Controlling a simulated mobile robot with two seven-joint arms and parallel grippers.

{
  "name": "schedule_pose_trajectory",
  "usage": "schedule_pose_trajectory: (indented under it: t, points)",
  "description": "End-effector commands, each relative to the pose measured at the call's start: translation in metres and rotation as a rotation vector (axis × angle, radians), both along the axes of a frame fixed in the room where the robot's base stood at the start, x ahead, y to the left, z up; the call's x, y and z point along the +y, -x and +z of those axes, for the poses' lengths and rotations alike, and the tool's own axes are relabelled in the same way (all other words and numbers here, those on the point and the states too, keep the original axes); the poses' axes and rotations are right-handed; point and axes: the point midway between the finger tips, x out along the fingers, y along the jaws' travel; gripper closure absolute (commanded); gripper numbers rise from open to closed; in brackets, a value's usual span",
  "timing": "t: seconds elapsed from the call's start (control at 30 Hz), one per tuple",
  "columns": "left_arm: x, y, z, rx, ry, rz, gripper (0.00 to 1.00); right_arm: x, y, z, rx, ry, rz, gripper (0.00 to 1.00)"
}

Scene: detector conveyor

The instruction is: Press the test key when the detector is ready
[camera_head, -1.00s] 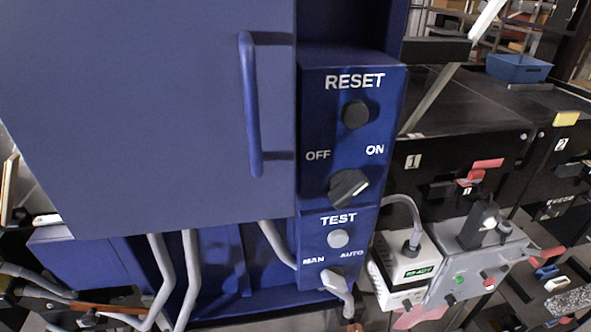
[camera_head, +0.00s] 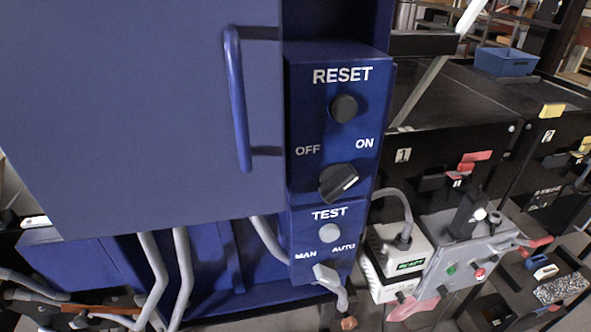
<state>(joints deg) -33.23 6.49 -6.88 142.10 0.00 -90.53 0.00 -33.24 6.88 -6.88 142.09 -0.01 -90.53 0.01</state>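A blue control panel (camera_head: 303,130) stands at the picture's centre. Its TEST key is a round light-grey button (camera_head: 329,232) under the TEST label, uncovered. Above it are a black RESET button (camera_head: 343,108) and a black OFF/ON rotary knob (camera_head: 338,182), whose white mark slants toward the upper right. Below it is a grey MAN/AUTO selector (camera_head: 325,274). A white box (camera_head: 391,250) to the right, possibly the detector, carries a small dark display (camera_head: 410,264) with green characters too small to read surely. Neither gripper shows.
A large blue cabinet door (camera_head: 130,110) with a vertical handle (camera_head: 238,100) fills the left. A grey control box (camera_head: 462,258) with coloured buttons sits right of the white box. Black units stand behind, with a blue bin (camera_head: 505,62) on top. Grey pipes (camera_head: 183,270) run low on the left.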

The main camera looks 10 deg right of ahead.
Motion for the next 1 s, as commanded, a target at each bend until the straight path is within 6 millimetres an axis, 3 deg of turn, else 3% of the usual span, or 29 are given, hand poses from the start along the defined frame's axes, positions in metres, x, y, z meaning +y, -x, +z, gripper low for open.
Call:
schedule_pose_trajectory:
  t: [0.07, 0.6, 1.0]
  points:
    - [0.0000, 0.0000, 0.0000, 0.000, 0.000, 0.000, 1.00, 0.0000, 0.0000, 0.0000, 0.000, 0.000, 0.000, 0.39]
    - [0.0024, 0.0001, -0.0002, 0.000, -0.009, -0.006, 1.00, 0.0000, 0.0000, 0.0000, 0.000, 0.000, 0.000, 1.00]
    - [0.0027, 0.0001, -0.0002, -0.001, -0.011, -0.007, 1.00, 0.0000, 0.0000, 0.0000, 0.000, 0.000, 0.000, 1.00]
